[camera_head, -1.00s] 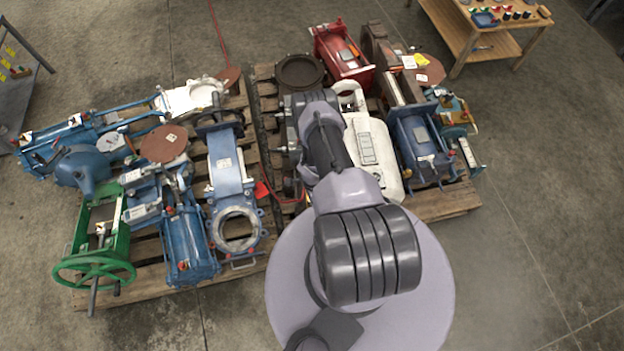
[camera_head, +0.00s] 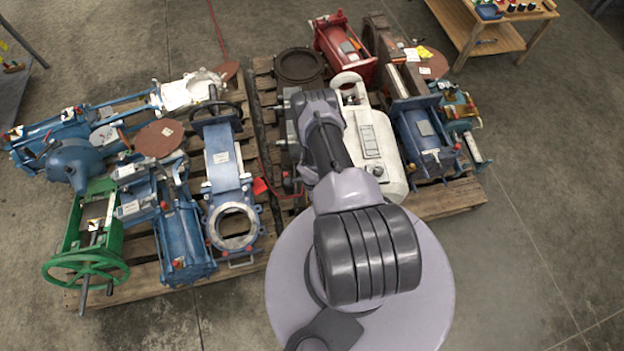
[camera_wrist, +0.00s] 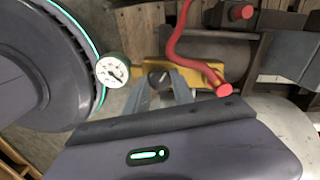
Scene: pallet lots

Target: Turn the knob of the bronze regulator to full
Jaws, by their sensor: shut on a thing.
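The bronze regulator (camera_wrist: 205,70) shows in the wrist view as a yellow-gold body, partly covered by a red bent handle. A round white dial gauge (camera_wrist: 112,70) with a dark needle is to its left. The regulator's small dark knob (camera_wrist: 157,76) sits between the grey fingertips of my gripper (camera_wrist: 160,82), which are shut on it. The fingers hide part of the knob, and I cannot make out its setting. In the head view my own arm covers the regulator, the knob and the gripper.
The red bent handle (camera_wrist: 183,50) is close to the right of the fingers. In the head view, blue valves (camera_head: 229,165) and a green handwheel frame (camera_head: 90,240) crowd the left pallet. A white machine (camera_head: 375,145) stands right of my arm. Concrete floor (camera_head: 540,230) is clear at right.

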